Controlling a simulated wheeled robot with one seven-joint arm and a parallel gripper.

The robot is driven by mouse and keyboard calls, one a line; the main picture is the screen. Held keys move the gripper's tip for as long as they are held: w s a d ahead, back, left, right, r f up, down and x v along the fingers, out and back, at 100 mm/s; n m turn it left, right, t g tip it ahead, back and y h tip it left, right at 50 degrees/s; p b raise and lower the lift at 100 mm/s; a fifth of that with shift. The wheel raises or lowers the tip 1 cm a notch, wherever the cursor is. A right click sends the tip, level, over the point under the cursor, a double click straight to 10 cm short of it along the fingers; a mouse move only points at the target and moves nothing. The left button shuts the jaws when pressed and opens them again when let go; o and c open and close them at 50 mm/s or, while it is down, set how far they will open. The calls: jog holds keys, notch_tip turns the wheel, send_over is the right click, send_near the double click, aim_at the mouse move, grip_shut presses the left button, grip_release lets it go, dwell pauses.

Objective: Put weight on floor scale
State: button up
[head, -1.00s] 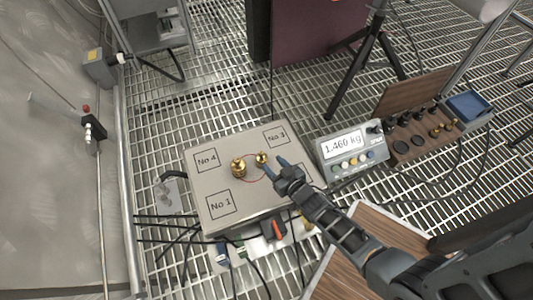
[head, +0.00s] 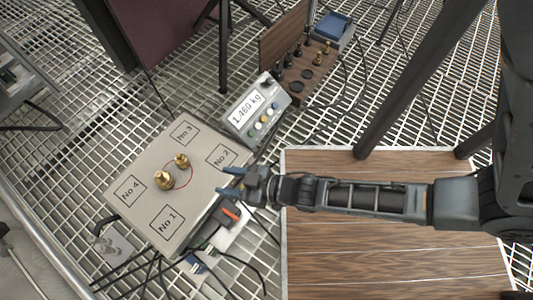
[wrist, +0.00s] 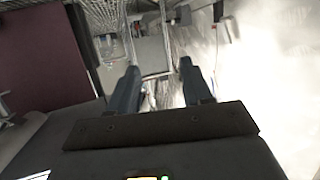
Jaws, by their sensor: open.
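The floor scale (head: 150,213) is a flat grey platform with corner squares marked No 1 to No 4 and a red ring in the middle. Two brass weights stand upright on it by the ring: a larger one (head: 164,181) and a smaller one (head: 181,161). The scale display (head: 246,107) reads 1.460 kg. My gripper (head: 226,181) is open and empty at the right edge of the platform, near the No 2 square, apart from both weights. The wrist view shows its two spread fingers (wrist: 160,85) with nothing between them; no weight shows there.
A wooden weight box (head: 310,79) with dark and brass weights stands behind the display, with a blue tray (head: 334,26) beyond it. A wooden table top (head: 380,245) lies under my arm. Black cables run along the grating (head: 75,180). A tripod leg stands at the back.

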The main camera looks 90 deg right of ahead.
jog(key=s+a+r+n+y, duration=0.1)
jog(key=s+a+r, duration=0.1)
jog(key=r, duration=0.7)
jog(key=s+a+r+y, duration=0.1)
jog(key=s+r, duration=0.3)
jog(key=r, duration=0.4)
jog(key=s+a+r+n+y, duration=0.1)
jog(key=s+a+r, duration=0.2)
jog(key=r, duration=0.6)
jog(key=shift+s+a+r+n+t+y, duration=0.25)
jog(key=shift+s+r+n+t+y, duration=0.05)
jog(key=shift+s+r+y, duration=0.1)
